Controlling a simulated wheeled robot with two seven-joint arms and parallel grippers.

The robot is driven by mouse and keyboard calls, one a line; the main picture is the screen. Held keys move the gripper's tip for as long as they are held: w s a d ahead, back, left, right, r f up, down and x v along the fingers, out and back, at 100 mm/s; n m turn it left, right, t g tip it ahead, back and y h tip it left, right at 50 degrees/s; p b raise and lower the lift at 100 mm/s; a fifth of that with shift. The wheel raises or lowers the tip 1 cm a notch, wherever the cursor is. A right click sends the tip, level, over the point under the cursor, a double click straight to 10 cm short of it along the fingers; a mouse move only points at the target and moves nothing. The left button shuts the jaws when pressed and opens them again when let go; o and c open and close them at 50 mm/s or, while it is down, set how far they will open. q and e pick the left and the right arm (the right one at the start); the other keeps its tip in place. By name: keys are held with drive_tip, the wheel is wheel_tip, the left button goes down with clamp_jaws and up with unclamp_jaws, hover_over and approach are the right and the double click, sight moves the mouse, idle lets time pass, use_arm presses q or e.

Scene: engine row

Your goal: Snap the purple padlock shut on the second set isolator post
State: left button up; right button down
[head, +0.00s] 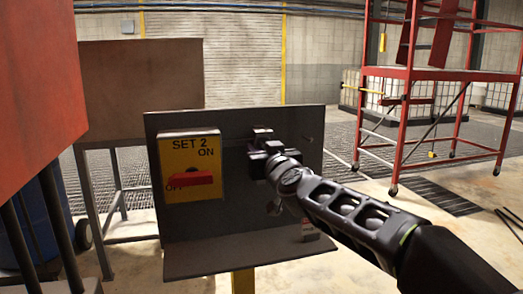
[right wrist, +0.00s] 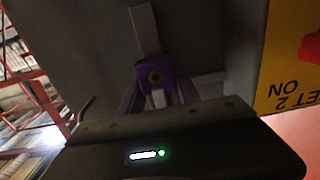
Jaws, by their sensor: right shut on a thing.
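The purple padlock (right wrist: 156,76) shows in the right wrist view, between the fingers of my right gripper (right wrist: 157,98), which is shut on it. Its shackle cannot be made out, so I cannot tell whether it is open or closed. In the head view my right gripper (head: 262,150) is at the grey panel (head: 235,235), right of the yellow SET 2 isolator plate (head: 190,150), and hides the padlock. The red handle (head: 189,178) lies level, beside OFF. A pale grey strip (right wrist: 144,30) meets the padlock's edge; I cannot tell whether it is the post. My left gripper is out of view.
A small hook (right wrist: 86,104) sticks out near the panel's edge. A ledge runs along the panel's bottom. A red surface (head: 35,80) stands close at the left, and a brown board (head: 140,75) behind. A red scaffold (head: 405,110) stands at the right, beyond open floor.

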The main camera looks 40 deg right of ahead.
drive_tip(key=shift+f, duration=0.1)
drive_tip(key=shift+f+b, duration=0.35)
drive_tip(key=shift+b, duration=0.1)
drive_tip(key=c, duration=0.8)
unclamp_jaws()
drive_tip(key=shift+o, duration=0.2)
drive_tip(key=v, duration=0.7)
drive_tip(key=shift+s+a+p, duration=0.15)
drive_tip(key=shift+s+p, duration=0.15)
drive_tip(key=shift+s, duration=0.1)
